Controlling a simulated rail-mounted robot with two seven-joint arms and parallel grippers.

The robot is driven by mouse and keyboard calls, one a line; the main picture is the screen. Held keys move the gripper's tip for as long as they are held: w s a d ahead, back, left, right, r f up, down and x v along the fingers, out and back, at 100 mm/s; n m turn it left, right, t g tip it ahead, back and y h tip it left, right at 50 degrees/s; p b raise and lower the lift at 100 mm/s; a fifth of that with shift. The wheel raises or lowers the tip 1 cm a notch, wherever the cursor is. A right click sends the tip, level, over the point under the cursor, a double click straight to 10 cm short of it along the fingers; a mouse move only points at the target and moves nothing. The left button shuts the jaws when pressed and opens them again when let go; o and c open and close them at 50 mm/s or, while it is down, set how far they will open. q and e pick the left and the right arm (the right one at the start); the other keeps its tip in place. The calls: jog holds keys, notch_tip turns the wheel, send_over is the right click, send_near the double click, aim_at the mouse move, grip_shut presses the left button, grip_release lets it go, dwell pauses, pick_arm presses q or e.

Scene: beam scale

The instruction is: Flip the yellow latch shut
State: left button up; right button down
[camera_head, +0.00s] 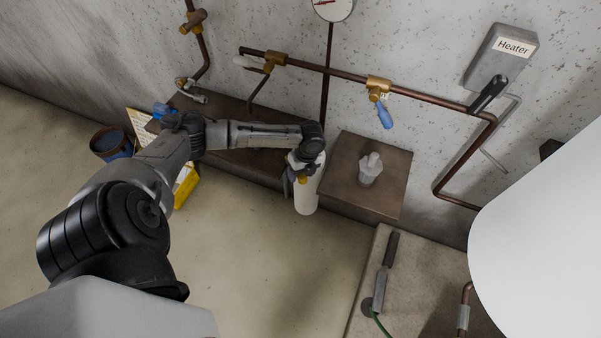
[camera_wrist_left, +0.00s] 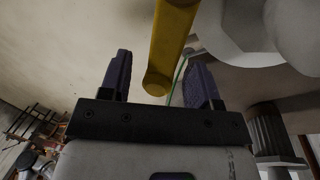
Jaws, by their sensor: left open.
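A yellow bar (camera_wrist_left: 172,45), which I take to be the yellow latch, comes down from the top of the left wrist view. Its rounded end lies between the two dark fingers of my left gripper (camera_wrist_left: 161,70). The fingers are spread, with a gap on both sides of the bar, so it is not gripped. The arm hides most of that area. I cannot tell the latch's position. My right gripper is not in view.
A brown box (camera_head: 390,180) with a translucent item (camera_head: 370,168) stands right of the cylinder. Copper pipes (camera_head: 425,99) and a heater box (camera_head: 500,58) are on the wall. A large white rounded shape (camera_head: 550,235) fills the right. Open floor (camera_head: 260,265) lies in front.

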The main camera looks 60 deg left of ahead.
pick_arm(q)
notch_tip(320, 180, up, 13)
jog(key=w+b, duration=0.1)
jog(key=w, duration=0.1)
jog(key=shift+w, duration=0.35)
jog(key=shift+r, duration=0.1)
dwell(0.4)
